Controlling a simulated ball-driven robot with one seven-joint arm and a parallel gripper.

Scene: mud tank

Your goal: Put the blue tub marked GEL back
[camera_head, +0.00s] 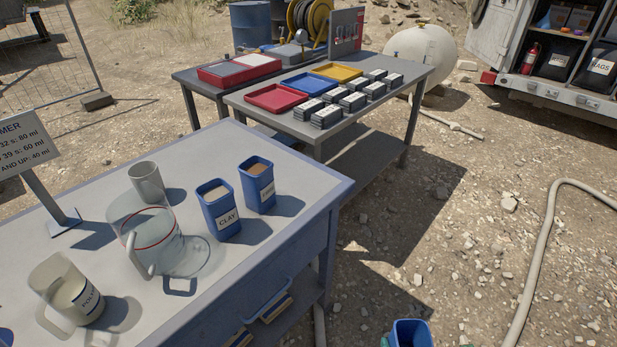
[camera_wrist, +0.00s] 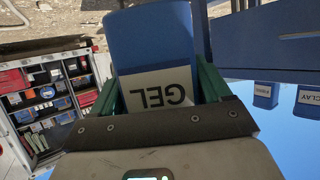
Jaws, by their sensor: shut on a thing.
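The blue GEL tub (camera_wrist: 155,35) fills the upper middle of the wrist view, its white label upside down there. My gripper (camera_wrist: 160,85) is shut on it, a green finger on each side. In the head view the tub (camera_head: 411,333) shows at the bottom edge, open top up, off the blue bench's right side over the ground. Its lower part is cut off. The blue CLAY tub (camera_head: 220,211) and another blue tub (camera_head: 257,185) stand upright on the bench (camera_head: 285,165); the second label is too small to read.
A clear jug (camera_head: 150,240), a grey cup (camera_head: 147,182) and a labelled pitcher (camera_head: 68,291) stand on the bench, left of the tubs. Bare benchtop lies around the tubs. A second table (camera_head: 405,92) behind holds trays and grey blocks. A hose (camera_head: 545,235) lies on the ground at right.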

